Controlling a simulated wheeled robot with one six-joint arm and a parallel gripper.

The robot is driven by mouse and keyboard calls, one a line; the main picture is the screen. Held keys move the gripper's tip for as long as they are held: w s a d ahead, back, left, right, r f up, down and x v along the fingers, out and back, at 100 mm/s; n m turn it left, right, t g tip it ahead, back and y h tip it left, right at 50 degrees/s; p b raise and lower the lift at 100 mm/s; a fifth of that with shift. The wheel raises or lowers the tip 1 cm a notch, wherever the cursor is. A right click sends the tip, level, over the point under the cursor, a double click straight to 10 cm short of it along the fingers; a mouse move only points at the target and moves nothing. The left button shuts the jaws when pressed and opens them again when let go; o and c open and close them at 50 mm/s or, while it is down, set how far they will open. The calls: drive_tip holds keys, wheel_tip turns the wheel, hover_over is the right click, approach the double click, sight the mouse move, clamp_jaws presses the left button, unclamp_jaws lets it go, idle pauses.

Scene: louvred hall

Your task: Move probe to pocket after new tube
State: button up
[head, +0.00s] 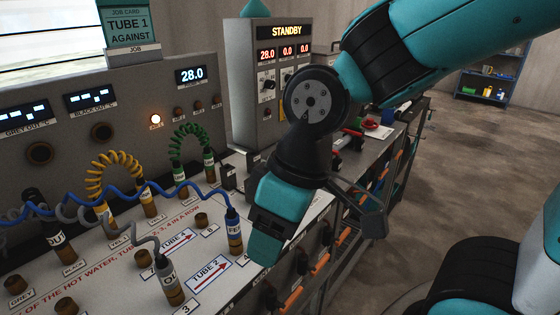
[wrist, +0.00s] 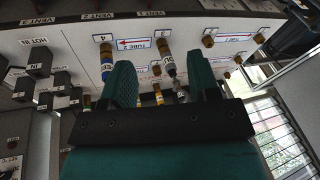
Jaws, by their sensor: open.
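The hose-like plugs stand on the pale bench top; none is clearly marked as the probe. A blue-collared plug (head: 235,238) on a blue cable stands near label 4. A grey plug (head: 170,285) stands near label 3. In the wrist view the blue plug (wrist: 106,66) and grey plug (wrist: 168,62) show beyond my fingers. The TUBE 2 plate (head: 210,273) lies between them; the TUBE 4 plate (head: 178,241) lies behind. An empty brass pocket (head: 201,220) stands behind the blue plug. My gripper (head: 320,238) is open and empty, right of the blue plug.
The job card (head: 128,24) reads TUBE 1 AGAINST. Coiled yellow (head: 114,157) and green (head: 190,130) leads arch over the bench. A grey cabinet (head: 278,85) reads STANDBY. Orange handles (head: 290,299) line the front edge. Open floor (head: 470,140) lies to the right.

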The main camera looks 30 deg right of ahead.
drive_tip(key=shift+w+d+f+n+t+h+p, duration=1.15)
drive_tip(key=shift+w+d+f+n+h+p, duration=0.7)
drive_tip(key=shift+w+d+n, duration=1.95)
drive_tip(key=shift+w+d+f+n+t+h+p, duration=1.1)
drive_tip(key=shift+w+d+f+n+h+p, duration=0.85)
drive_tip(key=shift+w+d, duration=3)
drive_tip(key=shift+w+d+f+n+t+h+p, duration=1.25)
drive_tip(key=shift+w+d+n+h+p, duration=0.8)
drive_tip(key=shift+w+d+n, duration=2.25)
drive_tip(key=shift+w+a+f+m, duration=0.1)
drive_tip(key=shift+w+a+m, duration=0.25)
drive_tip(key=shift+m, duration=0.3)
clamp_jaws()
